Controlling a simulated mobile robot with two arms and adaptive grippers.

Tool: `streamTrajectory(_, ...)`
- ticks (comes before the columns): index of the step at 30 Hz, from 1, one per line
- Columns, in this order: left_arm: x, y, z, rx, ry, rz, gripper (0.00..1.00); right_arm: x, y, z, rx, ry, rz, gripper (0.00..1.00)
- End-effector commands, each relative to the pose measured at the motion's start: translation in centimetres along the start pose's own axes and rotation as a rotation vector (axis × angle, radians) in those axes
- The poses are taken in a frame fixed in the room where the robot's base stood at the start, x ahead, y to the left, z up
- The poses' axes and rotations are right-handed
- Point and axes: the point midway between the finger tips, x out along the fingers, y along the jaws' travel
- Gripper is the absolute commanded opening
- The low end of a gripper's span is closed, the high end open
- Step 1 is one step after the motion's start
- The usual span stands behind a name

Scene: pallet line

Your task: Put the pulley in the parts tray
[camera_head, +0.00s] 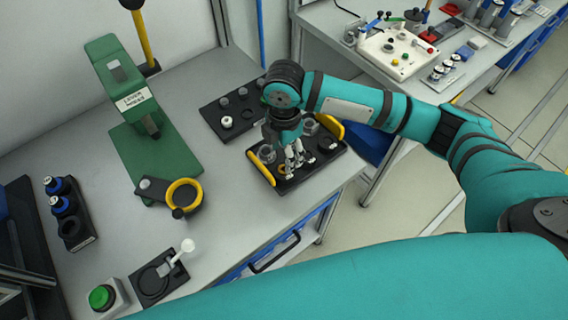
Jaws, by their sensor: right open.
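The black parts tray (262,172) with yellow handles lies near the front right edge of the grey bench. My right gripper (294,168) points down over it, fingers apart. Grey round parts (267,153) and a dark ring (328,142) sit in the tray around the gripper. A small light part shows close by the fingertips, partly hidden by them. I cannot tell for certain which piece is the pulley. My left gripper is not in view.
Behind the tray is a black holder (222,135) with several pegs and a white ring. A green lever press (155,150) stands left, with a yellow ring (184,194) near its base. A green button (102,297) is at front left. Bare bench lies between.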

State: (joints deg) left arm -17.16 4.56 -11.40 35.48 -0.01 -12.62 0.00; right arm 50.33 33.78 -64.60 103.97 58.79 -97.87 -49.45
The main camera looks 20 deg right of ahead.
Motion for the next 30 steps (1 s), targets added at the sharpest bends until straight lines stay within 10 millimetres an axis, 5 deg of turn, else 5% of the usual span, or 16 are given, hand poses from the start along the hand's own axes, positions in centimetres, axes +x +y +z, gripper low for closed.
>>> streamTrajectory(10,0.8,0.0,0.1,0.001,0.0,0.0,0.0,-4.3,0.1,0.0,0.0,0.0,0.001,0.57)
streamTrajectory(30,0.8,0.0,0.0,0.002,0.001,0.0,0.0,-3.6,-0.3,-1.2,0.017,0.024,0.011,0.57)
